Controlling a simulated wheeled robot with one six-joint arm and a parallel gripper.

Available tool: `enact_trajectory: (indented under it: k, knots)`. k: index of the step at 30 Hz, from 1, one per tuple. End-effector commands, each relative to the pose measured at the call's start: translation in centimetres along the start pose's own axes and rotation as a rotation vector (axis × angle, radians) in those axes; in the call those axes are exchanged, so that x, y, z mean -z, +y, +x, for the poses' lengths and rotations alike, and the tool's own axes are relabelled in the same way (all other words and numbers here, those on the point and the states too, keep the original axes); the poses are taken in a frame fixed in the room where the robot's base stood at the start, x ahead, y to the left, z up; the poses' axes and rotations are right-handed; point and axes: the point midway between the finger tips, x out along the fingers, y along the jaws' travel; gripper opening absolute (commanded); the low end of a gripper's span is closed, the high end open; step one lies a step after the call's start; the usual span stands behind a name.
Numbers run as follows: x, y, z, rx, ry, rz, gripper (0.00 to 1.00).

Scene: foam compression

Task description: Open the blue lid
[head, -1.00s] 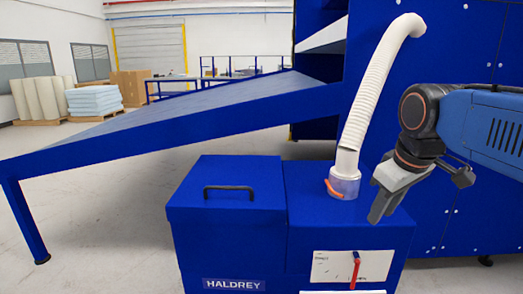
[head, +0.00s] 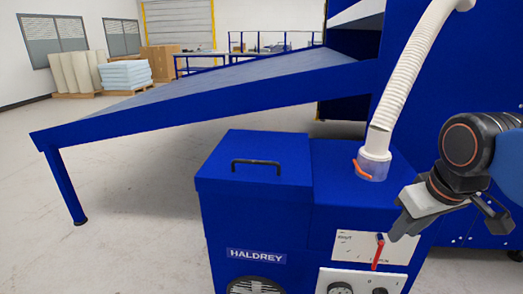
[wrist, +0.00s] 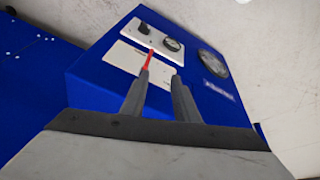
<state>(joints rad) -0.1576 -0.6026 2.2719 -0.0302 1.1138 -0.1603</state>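The blue lid (head: 225,160) lies flat and closed on the left half of the blue HALDREY machine (head: 250,225) in the head view. A black bar handle (head: 257,163) stands on top of it. My gripper (head: 397,231) is to the right of the lid, in front of the machine's right half and apart from the handle. In the wrist view its two fingers (wrist: 161,78) are spread with a gap between them and nothing held. They point toward the machine's control panel. The lid and handle cannot be made out in the wrist view.
A white hose (head: 405,80) rises from a clear collar (head: 372,165) on the machine's right half. A red lever (head: 377,253) sticks out of the front panel near my gripper. A sloping blue table (head: 200,108) stands behind. The floor at left is open.

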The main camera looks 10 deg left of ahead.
Motion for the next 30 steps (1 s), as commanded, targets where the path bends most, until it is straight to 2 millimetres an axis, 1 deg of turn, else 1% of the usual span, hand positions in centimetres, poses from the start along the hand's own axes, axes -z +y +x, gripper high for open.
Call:
enact_trajectory:
  k: [1, 3, 8, 9, 11, 15, 20, 24, 27, 30]
  knots:
    - [2.3, -0.5, -1.1, 0.008, -0.007, -0.06, 0.28]
    - [4.9, -1.2, -2.5, 0.017, -0.019, -0.14, 0.28]
    - [10.8, -3.3, -5.4, 0.036, -0.042, -0.322, 0.28]
    - [12.2, -3.9, -6.1, 0.04, -0.047, -0.367, 0.28]
    - [14.3, -5.0, -7.1, 0.047, -0.056, -0.434, 0.28]
    - [19.0, -8.0, -9.2, 0.062, -0.072, -0.591, 0.28]
    - [23.8, -12.0, -11.3, 0.078, -0.091, -0.768, 0.28]
    - [27.3, -16.2, -12.9, 0.092, -0.106, -0.92, 0.28]
    - [29.4, -19.3, -13.9, 0.1, -0.114, -1.022, 0.28]
    - [30.9, -22.0, -14.7, 0.108, -0.123, -1.108, 0.28]
